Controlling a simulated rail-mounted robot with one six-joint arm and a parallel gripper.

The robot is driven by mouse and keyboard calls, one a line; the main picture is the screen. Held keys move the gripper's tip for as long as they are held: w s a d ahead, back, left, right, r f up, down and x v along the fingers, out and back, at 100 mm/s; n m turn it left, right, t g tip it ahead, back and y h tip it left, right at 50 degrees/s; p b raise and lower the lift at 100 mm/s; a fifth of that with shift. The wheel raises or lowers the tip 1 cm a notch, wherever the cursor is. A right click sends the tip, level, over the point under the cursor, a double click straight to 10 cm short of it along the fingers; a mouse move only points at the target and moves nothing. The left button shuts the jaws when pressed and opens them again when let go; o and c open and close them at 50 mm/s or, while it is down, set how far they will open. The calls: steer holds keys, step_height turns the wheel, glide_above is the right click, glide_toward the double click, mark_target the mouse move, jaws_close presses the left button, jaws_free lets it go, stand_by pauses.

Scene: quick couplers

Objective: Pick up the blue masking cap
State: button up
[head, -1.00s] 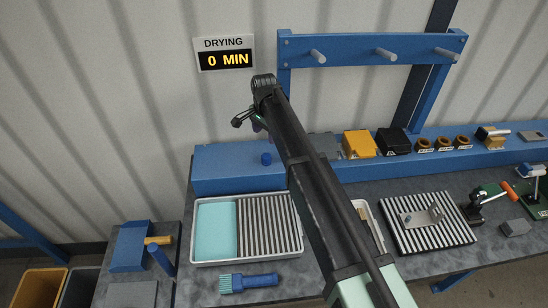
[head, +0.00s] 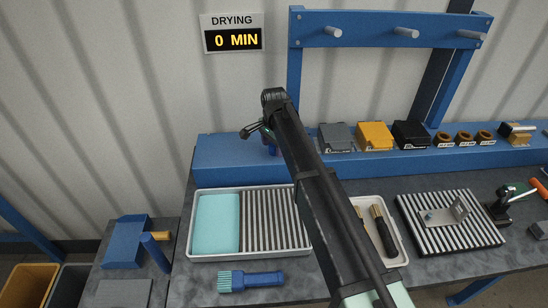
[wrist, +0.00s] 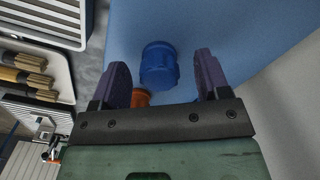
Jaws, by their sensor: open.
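The blue masking cap (wrist: 160,66) is a short ribbed blue cylinder. In the wrist view it stands between the two dark fingers of my gripper (wrist: 165,75), with a gap on each side. In the head view my gripper (head: 257,132) is over the left part of the blue shelf, open and empty. There the cap (head: 271,151) shows just below the fingers, partly hidden by them. An orange-brown round piece (wrist: 140,98) shows beside the left finger in the wrist view, partly hidden.
The blue shelf (head: 228,160) runs along the back wall and carries grey, yellow and black blocks to the right. A white tray (head: 192,225) with a teal pad lies in front. A blue brush (head: 252,281) and a tray of brushes (head: 398,245) are on the bench.

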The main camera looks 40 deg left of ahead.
steer(key=c, duration=1)
steer(key=shift+r+p, duration=0.1)
steer(key=shift+p, duration=0.25)
